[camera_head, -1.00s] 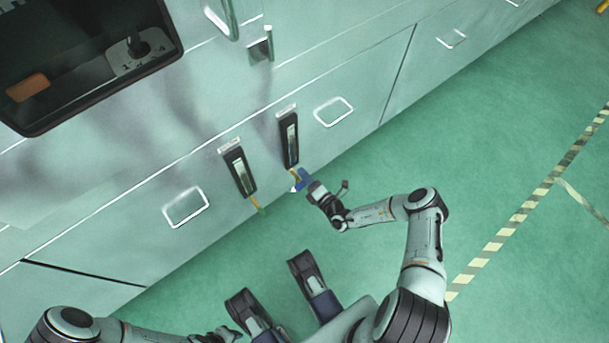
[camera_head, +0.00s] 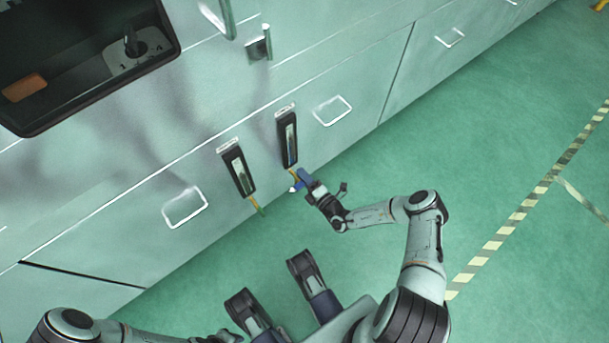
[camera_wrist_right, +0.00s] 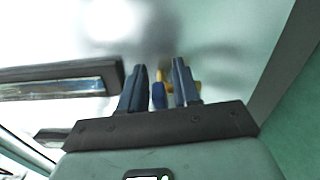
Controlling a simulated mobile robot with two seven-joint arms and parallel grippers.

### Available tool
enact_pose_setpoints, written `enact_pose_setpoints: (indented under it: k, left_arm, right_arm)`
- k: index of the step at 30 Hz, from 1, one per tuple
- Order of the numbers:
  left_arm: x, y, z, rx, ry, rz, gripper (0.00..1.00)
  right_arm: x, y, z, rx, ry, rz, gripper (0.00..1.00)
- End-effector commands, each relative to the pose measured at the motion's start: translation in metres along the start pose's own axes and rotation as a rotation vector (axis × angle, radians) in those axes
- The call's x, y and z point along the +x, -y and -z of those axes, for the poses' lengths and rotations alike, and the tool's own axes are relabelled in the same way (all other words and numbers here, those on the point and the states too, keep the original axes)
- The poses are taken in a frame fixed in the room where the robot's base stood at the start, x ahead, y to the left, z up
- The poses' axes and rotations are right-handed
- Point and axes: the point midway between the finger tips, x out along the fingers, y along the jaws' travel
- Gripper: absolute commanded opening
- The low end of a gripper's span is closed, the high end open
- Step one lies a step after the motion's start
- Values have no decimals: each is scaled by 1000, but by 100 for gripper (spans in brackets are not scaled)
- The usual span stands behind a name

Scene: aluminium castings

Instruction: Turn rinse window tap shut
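Two dark upright sight windows are on the machine wall, a left one (camera_head: 238,170) and a right one (camera_head: 287,138). Their labels are too small to read, so I cannot tell which is the rinse window. Below the left one is a tap with a green handle (camera_head: 260,210). Below the right one is a brass tap with a blue handle (camera_head: 295,188). My right gripper (camera_head: 302,180) is at this blue-handled tap. In the right wrist view its fingers (camera_wrist_right: 160,78) stand apart, with the blue handle (camera_wrist_right: 158,96) between them and gaps showing. My left gripper (camera_head: 228,336) is low at the picture's bottom, its fingers unclear.
The pale machine wall (camera_head: 110,215) carries square handles on both sides of the windows (camera_head: 185,207) (camera_head: 332,110). A dark recessed panel with a rotary knob (camera_head: 132,45) is at upper left. The green floor (camera_head: 480,150) on the right is clear, with a striped line (camera_head: 500,238).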

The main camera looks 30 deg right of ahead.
Motion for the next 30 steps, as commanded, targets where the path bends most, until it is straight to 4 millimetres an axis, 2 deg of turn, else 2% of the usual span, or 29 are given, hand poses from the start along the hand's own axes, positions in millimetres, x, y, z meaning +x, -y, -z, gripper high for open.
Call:
enact_pose_setpoints:
  k: [9,13,17,24,30]
  left_arm:
    - [0,0,0,1,-2,-1,43]
    - [-4,-4,4,6,-18,-8,43]
    - [-14,-13,15,19,-63,-26,43]
    - [-35,-34,36,47,-151,-66,43]
    - [-46,-43,46,58,-194,-85,43]
  right_arm:
    - [0,-1,-2,-2,5,-2,38]
    - [-10,-1,-3,-3,5,0,38]
    - [-34,-2,-3,-1,6,1,38]
    - [-90,-2,-2,0,6,1,38]
    - [-121,-1,-2,-1,5,-1,38]
